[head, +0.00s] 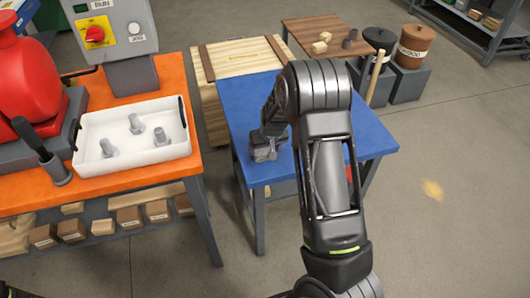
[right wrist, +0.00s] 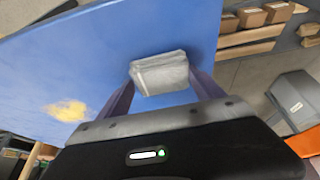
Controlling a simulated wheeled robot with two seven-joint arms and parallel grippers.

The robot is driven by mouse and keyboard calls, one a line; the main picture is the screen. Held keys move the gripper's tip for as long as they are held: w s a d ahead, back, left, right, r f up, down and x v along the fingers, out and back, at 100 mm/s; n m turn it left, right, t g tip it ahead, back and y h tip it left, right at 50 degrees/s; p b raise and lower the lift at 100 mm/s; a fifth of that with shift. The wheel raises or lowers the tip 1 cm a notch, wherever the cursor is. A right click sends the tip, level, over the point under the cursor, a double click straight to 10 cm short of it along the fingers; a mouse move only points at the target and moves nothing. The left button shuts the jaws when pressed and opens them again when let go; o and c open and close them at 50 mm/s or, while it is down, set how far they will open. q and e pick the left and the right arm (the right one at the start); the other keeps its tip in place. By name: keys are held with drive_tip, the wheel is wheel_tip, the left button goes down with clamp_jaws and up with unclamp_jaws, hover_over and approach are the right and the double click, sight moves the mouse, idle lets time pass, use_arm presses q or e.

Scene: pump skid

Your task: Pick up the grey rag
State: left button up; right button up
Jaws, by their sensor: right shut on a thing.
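The grey rag (right wrist: 160,73) is a small folded block at the fingertips of my right gripper (right wrist: 160,84) in the right wrist view. The fingers are shut on it, one at each side. In the head view the rag (head: 263,154) shows at the left part of the blue table (head: 350,138), under my right gripper (head: 266,142). I cannot tell whether the rag touches the tabletop. My left gripper is not in view.
An orange bench (head: 120,188) stands left with a white tray (head: 130,160) holding several grey fittings, a red pump (head: 28,90) and a control box (head: 112,30). A wooden crate (head: 205,95) stands behind. Open floor (head: 450,200) lies right of the blue table.

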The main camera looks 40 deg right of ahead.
sight(265, 150)
drive_tip(key=shift+r, duration=0.1)
wheel_tip(265, 150, up, 10)
idle(0.6)
idle(0.4)
